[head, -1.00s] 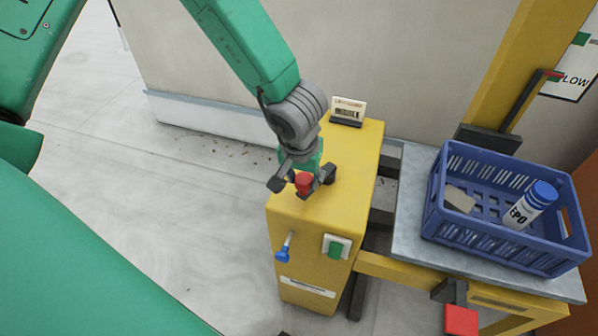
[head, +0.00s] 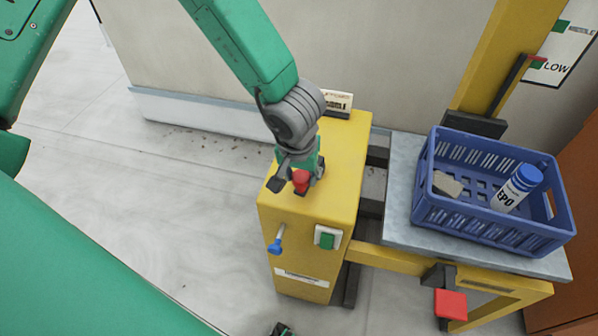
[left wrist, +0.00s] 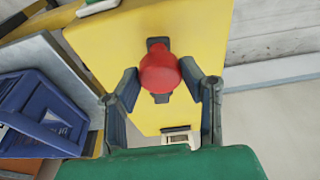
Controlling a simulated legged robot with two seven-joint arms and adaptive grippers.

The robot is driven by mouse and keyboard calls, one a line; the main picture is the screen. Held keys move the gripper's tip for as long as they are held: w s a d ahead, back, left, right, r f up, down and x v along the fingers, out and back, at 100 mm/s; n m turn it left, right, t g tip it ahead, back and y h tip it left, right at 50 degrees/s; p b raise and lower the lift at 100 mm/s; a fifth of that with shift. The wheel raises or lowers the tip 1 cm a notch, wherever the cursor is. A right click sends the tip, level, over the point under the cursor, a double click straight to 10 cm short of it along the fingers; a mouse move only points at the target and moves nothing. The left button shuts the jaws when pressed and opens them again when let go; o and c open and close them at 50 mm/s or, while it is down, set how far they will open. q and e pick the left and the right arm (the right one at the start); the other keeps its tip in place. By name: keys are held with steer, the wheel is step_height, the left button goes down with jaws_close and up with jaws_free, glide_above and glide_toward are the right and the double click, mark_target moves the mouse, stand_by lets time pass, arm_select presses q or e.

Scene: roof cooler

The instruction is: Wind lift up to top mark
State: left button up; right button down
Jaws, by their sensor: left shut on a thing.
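My left gripper (head: 297,176) is shut on the red knob (head: 301,183) on top of the yellow lift housing (head: 288,225). In the left wrist view the round red knob (left wrist: 160,72) lies between the two fingers (left wrist: 170,84), on a dark crank arm (left wrist: 163,97). The lift platform (head: 402,170) is grey and carries a blue crate (head: 490,222). Beside the yellow mast (head: 505,60), a red pointer (head: 537,61) is about level with the LOW mark on the wall chart (head: 556,68).
The housing front has a blue-tipped lever (head: 275,247) and a green button (head: 326,240). The crate holds a white bottle with a blue cap (head: 518,187) and a greyish block (head: 446,184). A red pedal (head: 451,303) sits below.

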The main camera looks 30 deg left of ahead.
arm_select(q)
steer(key=shift+d+p, duration=0.5)
steer(key=shift+d, duration=0.35)
steer(key=shift+d+f, duration=0.1)
steer(key=shift+d, duration=0.15)
steer(key=shift+w+d+p, duration=0.2)
steer(key=shift+d+p, duration=0.35)
steer(key=shift+p, duration=0.1)
steer(key=shift+w+d, duration=0.1)
steer(key=shift+d, duration=0.15)
steer(key=shift+w+d, duration=0.1)
steer(key=shift+d, duration=0.05)
steer(key=shift+p, duration=0.3)
